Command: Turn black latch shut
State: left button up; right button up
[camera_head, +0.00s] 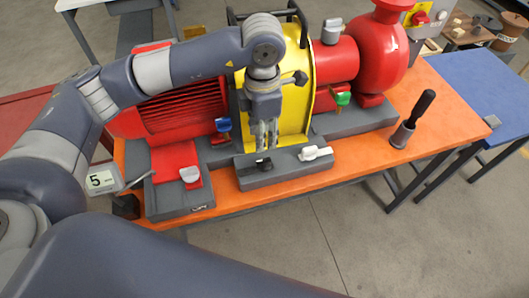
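The black latch (264,164) is a small black knob on the left half of a long grey block (290,171) at the front edge of the orange table. A white latch (314,153) sits on the same block to its right. My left gripper (266,145) points down just above and behind the black latch. Its fingers look close together, but I cannot tell whether they are open or shut, or whether they touch the latch. My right gripper is not in view.
Behind the block stand a yellow guard (290,100), a red motor (185,103) and a red pump (378,55). Blue (223,125) and green (343,98) latches sit nearby. A black-handled tool stands in a grey holder (402,134). The orange table (440,110) is clear at right.

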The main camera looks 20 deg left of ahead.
aim_at(263, 160)
pick_arm(q)
notch_tip(263, 160, down, 8)
jog(key=p, duration=0.2)
jog(key=shift+s+f+p, duration=0.15)
jog(key=shift+f+p, duration=0.1)
jog(key=shift+p, duration=0.1)
jog(key=shift+d+f, duration=0.1)
jog(key=shift+f, duration=0.75)
grip_shut()
